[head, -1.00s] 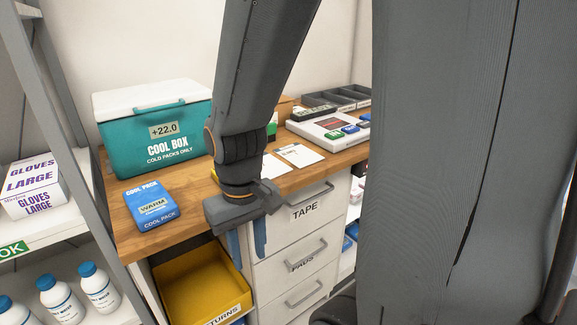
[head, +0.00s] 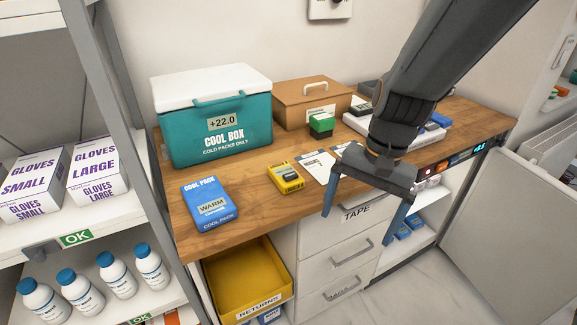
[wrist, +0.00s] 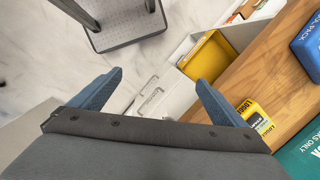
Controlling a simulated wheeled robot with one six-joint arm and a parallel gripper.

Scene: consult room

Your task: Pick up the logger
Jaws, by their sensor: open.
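The logger is a small yellow block with a dark display (head: 286,178). It lies on the wooden counter (head: 255,205), between the blue cool pack and the white cards. It also shows in the wrist view (wrist: 254,115), close beyond the right finger, with lettering that reads as logger. My gripper (head: 362,205) is open and empty, its two blue fingers pointing down in front of the counter's front edge, to the right of the logger. In the wrist view the fingers (wrist: 155,88) are wide apart with floor and drawer fronts between them. Nothing hides the logger in the head view.
A blue cool pack (head: 209,203) and teal cool box (head: 215,125) stand left of and behind the logger. A brown box (head: 305,103), green-topped stamp (head: 321,126) and white cards (head: 318,165) are near it. A yellow returns bin (head: 245,280) sits below the counter.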

